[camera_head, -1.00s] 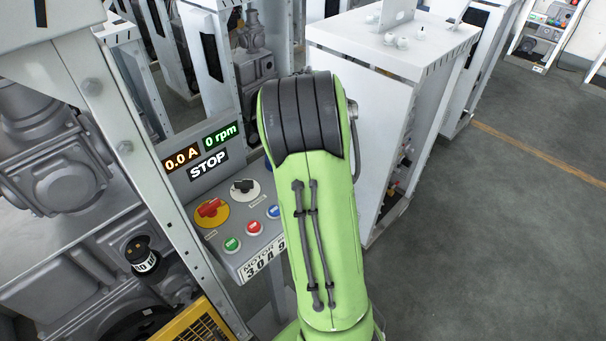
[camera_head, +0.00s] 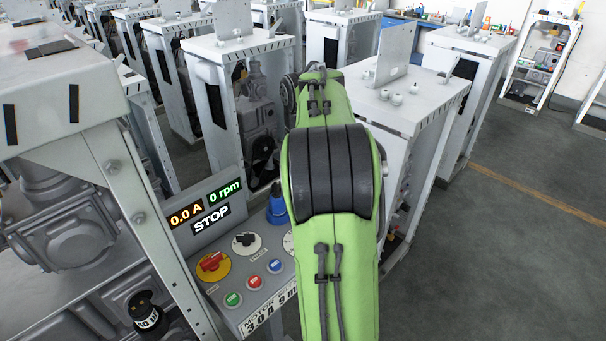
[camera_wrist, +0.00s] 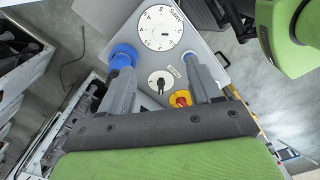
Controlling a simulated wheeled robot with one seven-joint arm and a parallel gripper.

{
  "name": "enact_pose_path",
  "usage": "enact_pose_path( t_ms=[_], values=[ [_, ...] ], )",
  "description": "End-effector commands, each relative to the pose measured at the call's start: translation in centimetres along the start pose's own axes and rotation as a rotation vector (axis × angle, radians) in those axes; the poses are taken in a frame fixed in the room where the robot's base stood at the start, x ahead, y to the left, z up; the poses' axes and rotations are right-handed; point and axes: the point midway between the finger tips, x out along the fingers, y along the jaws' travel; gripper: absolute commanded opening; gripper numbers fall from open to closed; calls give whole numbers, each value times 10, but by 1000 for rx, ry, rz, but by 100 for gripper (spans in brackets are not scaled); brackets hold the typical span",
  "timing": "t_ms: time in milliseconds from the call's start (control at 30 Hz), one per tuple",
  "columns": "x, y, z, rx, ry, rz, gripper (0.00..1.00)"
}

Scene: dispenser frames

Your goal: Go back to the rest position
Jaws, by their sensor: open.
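My gripper (camera_wrist: 162,75) is open in the wrist view, its two grey fingers spread apart with nothing between them. They point toward a grey control panel (camera_wrist: 205,62), which lies beyond them; the gap is hard to judge. In the head view my green arm stands in the middle and my gripper is hidden. The panel (camera_head: 258,290) is left of the arm there. Its display (camera_head: 207,208) reads 0.0 A, 0 rpm and STOP. A red and yellow switch (camera_head: 212,265), a black selector (camera_head: 245,241) and a blue connector (camera_head: 277,208) are on it. A white dial (camera_wrist: 160,28) shows in the wrist view.
A white metal frame (camera_head: 128,190) with grey motors (camera_head: 62,225) stands close at the left. White cabinets (camera_head: 425,105) stand behind and right of my arm, and more stand at the back. The grey floor (camera_head: 500,260) at the right is clear.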

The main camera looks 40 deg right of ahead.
Motion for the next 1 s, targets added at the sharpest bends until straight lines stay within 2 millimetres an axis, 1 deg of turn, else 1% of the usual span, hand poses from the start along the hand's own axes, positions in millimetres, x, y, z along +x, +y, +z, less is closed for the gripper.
enact_pose_path(
  t_ms=[33,100,567,667,733,767,800,867,900,967,1000],
  values=[
    [-5,0,0,0,0,1,63],
    [-6,0,0,0,0,0,63],
    [-4,0,0,0,0,0,63],
    [-9,-5,-7,19,9,12,63],
    [-20,-19,-26,83,38,46,63],
    [-26,-29,-38,128,57,65,63],
    [-34,-47,-55,198,88,91,63],
    [-43,-78,-80,315,141,128,63],
    [-47,-100,-94,395,175,148,63],
    [-48,-133,-109,510,226,173,63],
    [-46,-156,-117,585,260,188,63]
  ],
)
